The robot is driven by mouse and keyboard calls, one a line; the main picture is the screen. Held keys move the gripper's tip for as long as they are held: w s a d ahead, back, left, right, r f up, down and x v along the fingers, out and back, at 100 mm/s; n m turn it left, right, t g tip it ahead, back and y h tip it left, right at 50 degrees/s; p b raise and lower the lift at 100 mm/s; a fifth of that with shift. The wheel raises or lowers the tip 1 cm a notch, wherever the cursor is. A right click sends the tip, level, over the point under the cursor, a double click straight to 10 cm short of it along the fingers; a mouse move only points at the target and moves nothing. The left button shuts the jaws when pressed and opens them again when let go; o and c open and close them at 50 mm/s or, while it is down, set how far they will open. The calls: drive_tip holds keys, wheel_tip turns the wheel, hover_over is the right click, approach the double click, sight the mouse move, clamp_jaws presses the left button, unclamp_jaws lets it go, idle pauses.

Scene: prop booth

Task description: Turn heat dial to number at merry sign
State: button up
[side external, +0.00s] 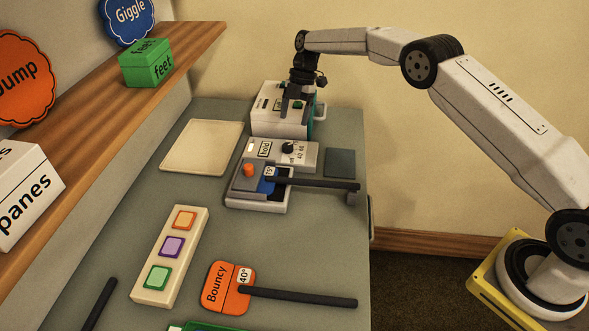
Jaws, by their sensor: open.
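The heat dial seems to be the black knob (288,147) on a low pale box (312,158), with small numbers such as 40, 60 and 80 beside it. No sign that I can read says "merry". An orange paddle sign (216,286) reads "Bouncy" and bears a white tag with 40°. A blue paddle sign (267,187) with a dark handle lies across a grey and white device; its tag is too small to read surely, and its word is not legible. My gripper (292,116) is open, pointing down at the white box at the back, apart from the knob.
The white box (268,126) has green parts. A device with an orange knob (249,170) stands in front of the dial. A cream board (203,146), dark square pad (340,162) and three-button panel (150,292) lie around. The shelf (100,130) edges the left.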

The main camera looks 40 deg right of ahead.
sight(288, 145)
drive_tip(key=m+h, duration=0.1)
drive_tip(key=m, duration=0.5)
drive_tip(key=a+m, duration=0.1)
drive_tip(key=m, duration=0.5)
drive_tip(key=a+m+h, duration=0.1)
drive_tip(key=m, duration=0.6)
drive_tip(key=shift+s+t+h, duration=0.3)
drive_tip(key=shift+s+t, duration=0.05)
drive_tip(key=shift+t, duration=0.05)
drive_tip(key=m, duration=0.4)
drive_tip(key=shift+s+a+m+h, duration=0.1)
drive_tip(key=shift+a+m+h, duration=0.2)
drive_tip(key=shift+m+h, duration=0.1)
drive_tip(key=m, duration=0.3)
drive_tip(key=shift+s+a+r+m, duration=0.1)
drive_tip(key=shift+a+r+m, duration=0.05)
drive_tip(key=shift+m, duration=0.25)
drive_tip(key=m, duration=0.4)
drive_tip(key=shift+s+a+r+t+h, duration=0.1)
drive_tip(key=shift+a+t+h, duration=0.15)
drive_tip(key=shift+t+h, duration=0.15)
drive_tip(key=shift+f, duration=0.2)
drive_tip(key=shift+f, duration=3.75)
